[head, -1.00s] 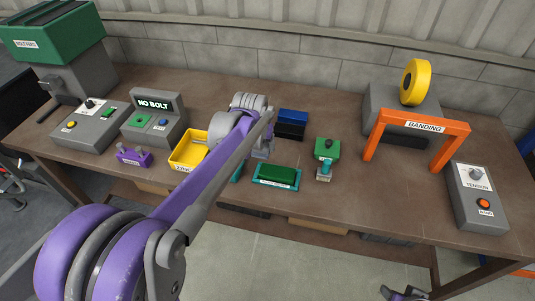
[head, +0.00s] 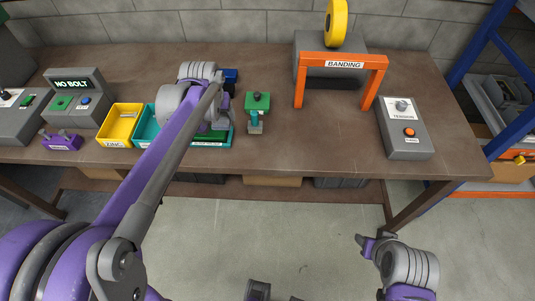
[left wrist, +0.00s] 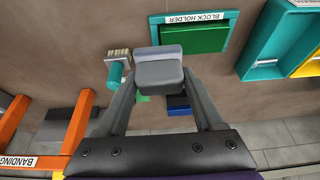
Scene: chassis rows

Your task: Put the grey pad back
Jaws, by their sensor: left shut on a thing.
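The grey pad (left wrist: 158,72) is a small rounded grey block between the fingertips of my left gripper (left wrist: 160,84) in the left wrist view. The left gripper is shut on it. In the head view this gripper (head: 222,104) is above the bench, by the teal block holder (head: 226,140), and the pad cannot be made out there. In the left wrist view the block holder (left wrist: 155,35) has a green block (left wrist: 207,39) in it, and the pad overlaps its edge in the picture. My right gripper (head: 374,243) is low in front of the bench; its jaw gap is unclear.
A green stand (head: 257,102) with a teal-handled brush (head: 255,122) is right of the holder. A teal bin (head: 145,127) and yellow zinc bin (head: 119,126) are left. The orange banding arch (head: 343,64) and tension box (head: 405,130) stand right. Bare bench lies between.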

